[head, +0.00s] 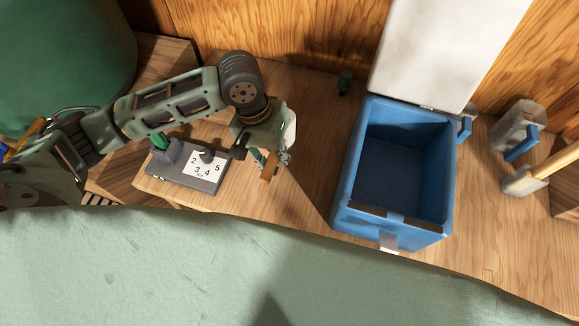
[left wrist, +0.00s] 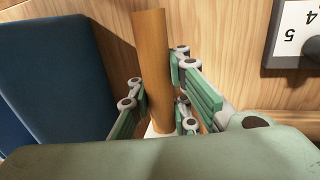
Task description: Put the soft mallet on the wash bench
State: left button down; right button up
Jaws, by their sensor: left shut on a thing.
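My left gripper (head: 272,160) is shut on a round wooden handle (head: 268,168), held over the wooden bench top (head: 300,190), left of the blue tub. In the left wrist view the handle (left wrist: 154,75) stands between the green fingers, with a bit of white at its lower end. The rest of the held thing is hidden, so I cannot be sure it is the soft mallet. A pale-headed tool (head: 524,181) with a wooden handle lies at the far right of the bench. My right gripper is not in view.
An open, empty-looking blue tub (head: 348,190) stands mid-bench, with a white panel (head: 445,45) behind it. A grey device with a number card (head: 203,165) sits at left. A grey can-like thing with a blue handle (head: 520,128) stands at right.

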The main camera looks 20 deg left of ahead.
aim_at(282, 181)
pick_arm(q)
jog(key=x, duration=0.2)
jog(key=a+x, duration=0.1)
jog(key=x, duration=0.4)
jog(key=shift+w+a+f, duration=0.15)
jog(key=shift+a+f, duration=0.2)
jog(key=shift+f, duration=0.1)
jog(key=c, duration=1.6)
grip_release()
jog(key=shift+f, duration=0.1)
jog(key=shift+c, duration=0.2)
jog(key=v, duration=1.2)
